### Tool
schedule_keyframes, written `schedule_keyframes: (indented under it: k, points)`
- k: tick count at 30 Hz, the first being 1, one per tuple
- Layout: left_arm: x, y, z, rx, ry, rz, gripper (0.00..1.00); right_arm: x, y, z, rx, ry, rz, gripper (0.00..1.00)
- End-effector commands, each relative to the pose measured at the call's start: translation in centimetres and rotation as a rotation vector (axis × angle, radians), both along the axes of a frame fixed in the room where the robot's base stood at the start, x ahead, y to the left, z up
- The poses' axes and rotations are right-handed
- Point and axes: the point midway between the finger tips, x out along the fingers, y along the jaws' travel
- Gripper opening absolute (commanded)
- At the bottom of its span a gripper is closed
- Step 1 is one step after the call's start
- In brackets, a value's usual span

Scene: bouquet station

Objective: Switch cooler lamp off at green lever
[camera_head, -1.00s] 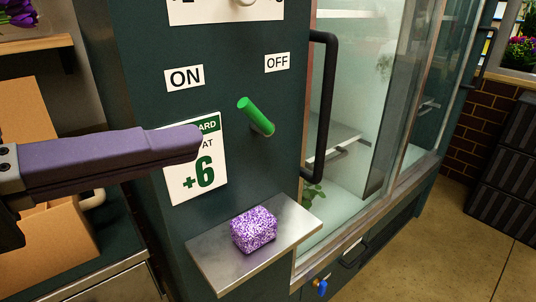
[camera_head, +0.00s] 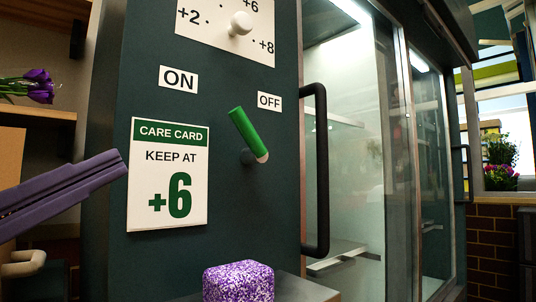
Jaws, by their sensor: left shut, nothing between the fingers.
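The green lever (camera_head: 245,130) sticks out from the dark cooler panel (camera_head: 285,200) and tilts up and to the left, toward the ON label (camera_head: 179,79). The OFF label (camera_head: 269,101) is to its upper right. A bright lamp strip (camera_head: 352,11) shows at the top inside the glass cooler. My left gripper (camera_head: 120,162) is shut and empty, its purple fingers pointing right at the left edge of the care card, apart from the lever. My right gripper is not in view.
A care card (camera_head: 168,215) reading KEEP AT +6 is left of the lever. A white knob (camera_head: 240,24) on a dial plate is above. A black door handle (camera_head: 321,170) stands close on the right. A speckled purple block (camera_head: 238,282) sits on a small shelf below.

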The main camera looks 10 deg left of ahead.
Motion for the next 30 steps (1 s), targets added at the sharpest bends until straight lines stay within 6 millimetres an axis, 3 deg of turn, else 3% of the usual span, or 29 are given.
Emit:
schedule_keyframes:
  k: [14,30]
  points:
    - [0.9,-0.4,1.0,-0.001,-0.001,-0.001,0.00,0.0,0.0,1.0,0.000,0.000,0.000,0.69]
    - [9.3,-4.5,6.0,-0.001,-0.001,-0.001,0.00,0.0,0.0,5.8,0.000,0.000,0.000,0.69]
